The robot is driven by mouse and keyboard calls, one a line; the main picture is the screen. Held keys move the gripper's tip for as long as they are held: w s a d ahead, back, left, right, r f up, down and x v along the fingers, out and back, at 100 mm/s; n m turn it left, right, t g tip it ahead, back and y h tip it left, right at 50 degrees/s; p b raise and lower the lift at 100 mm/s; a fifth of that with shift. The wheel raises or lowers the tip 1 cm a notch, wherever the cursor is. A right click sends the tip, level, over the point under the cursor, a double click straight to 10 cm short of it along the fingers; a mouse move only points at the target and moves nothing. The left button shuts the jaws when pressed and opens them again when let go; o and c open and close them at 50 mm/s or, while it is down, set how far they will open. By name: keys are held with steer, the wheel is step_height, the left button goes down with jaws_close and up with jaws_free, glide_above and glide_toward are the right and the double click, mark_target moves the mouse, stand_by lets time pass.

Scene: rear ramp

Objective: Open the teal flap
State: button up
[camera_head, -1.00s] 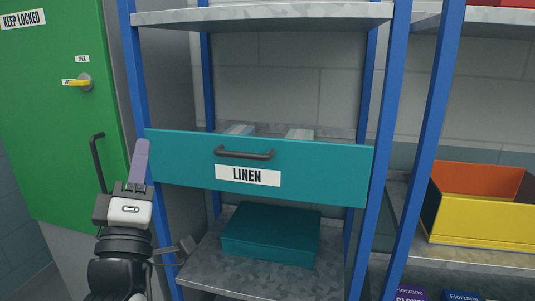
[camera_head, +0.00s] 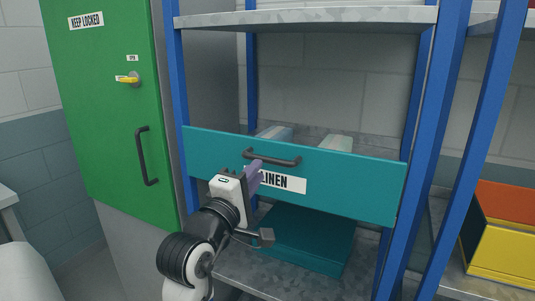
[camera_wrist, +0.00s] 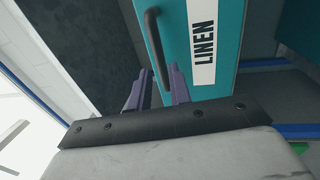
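The teal flap (camera_head: 350,180) stands upright across the blue-posted rack, with a dark bar handle (camera_head: 272,158) near its top edge and a white LINEN label (camera_head: 285,181). My gripper (camera_head: 254,170) is in front of the flap, just below the left part of the handle, and covers the start of the label. In the wrist view, the two purple fingers of my gripper (camera_wrist: 158,80) are apart with a gap between them. The handle (camera_wrist: 155,45) runs down towards that gap. I cannot tell whether the fingers reach around the handle or touch it.
A dark teal box (camera_head: 305,238) sits on the shelf below the flap. Pale packets (camera_head: 334,144) show behind its top edge. A green door (camera_head: 105,110) with a yellow latch (camera_head: 128,79) is at left, and a yellow and orange bin (camera_head: 500,250) at right.

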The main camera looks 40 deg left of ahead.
mark_target(266, 162)
steer(key=p+x, duration=0.1)
steer(key=x, duration=0.5)
steer(key=shift+w, duration=0.1)
steer(key=shift+c, duration=0.3)
jaws_close()
